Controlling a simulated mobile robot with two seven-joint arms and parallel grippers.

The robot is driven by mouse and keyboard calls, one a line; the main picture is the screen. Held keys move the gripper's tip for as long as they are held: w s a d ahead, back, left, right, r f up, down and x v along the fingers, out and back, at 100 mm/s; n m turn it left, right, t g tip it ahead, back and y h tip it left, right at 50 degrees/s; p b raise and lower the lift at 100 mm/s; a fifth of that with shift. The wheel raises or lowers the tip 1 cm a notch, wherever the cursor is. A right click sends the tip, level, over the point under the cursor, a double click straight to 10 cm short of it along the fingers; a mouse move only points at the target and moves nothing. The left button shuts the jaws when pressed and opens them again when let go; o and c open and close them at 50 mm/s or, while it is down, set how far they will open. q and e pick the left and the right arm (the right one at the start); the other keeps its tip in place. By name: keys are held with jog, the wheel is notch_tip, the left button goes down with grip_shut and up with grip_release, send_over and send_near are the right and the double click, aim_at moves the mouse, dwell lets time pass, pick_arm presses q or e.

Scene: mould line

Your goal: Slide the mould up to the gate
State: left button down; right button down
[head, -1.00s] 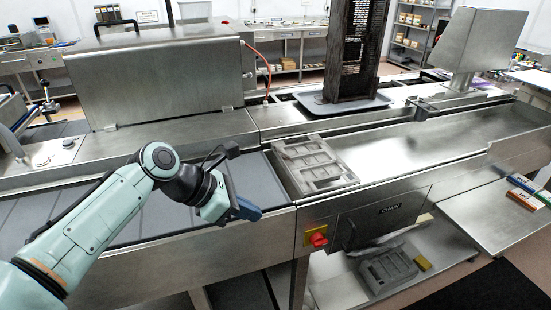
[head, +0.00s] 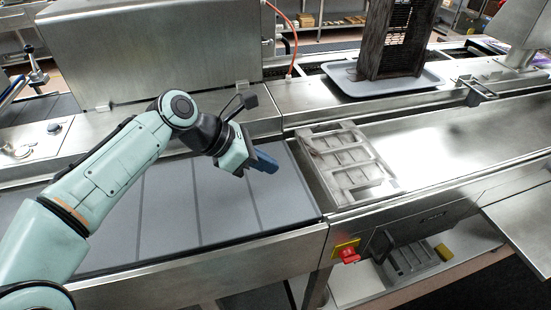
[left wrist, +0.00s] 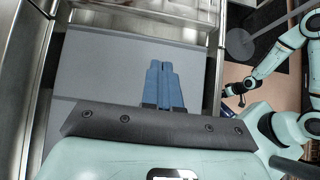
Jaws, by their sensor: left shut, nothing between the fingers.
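The mould (head: 348,165), a grey metal rectangular block with several cavities, lies flat on the steel line just right of the grey belt (head: 215,198). In the left wrist view its near side shows at the top edge (left wrist: 145,12). My left gripper (head: 266,163) is over the belt, left of the mould and apart from it. Its blue fingers (left wrist: 164,85) are shut with nothing between them. I cannot clearly make out a gate. My right gripper (left wrist: 233,90) appears small at the right of the left wrist view, its fingers unclear.
A steel channel (head: 450,140) runs clear to the right of the mould. A small metal bracket (head: 478,90) sits on its back edge. A dark tower stands on a grey tray (head: 400,84) behind. A red knob (head: 348,255) is on the front panel. Another mould (head: 412,258) lies on the shelf below.

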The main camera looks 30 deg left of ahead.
aim_at(319, 178)
pick_arm(q)
jog(key=b+x, duration=0.1)
jog(key=x, duration=0.6)
jog(key=shift+w+d+f, duration=0.15)
jog(key=shift+f, duration=0.15)
jog(key=w+d, duration=0.2)
jog(key=shift+w+d+f, duration=0.1)
jog(key=shift+w, duration=0.25)
jog(key=shift+w+d, duration=0.3)
jog(key=shift+w, duration=0.05)
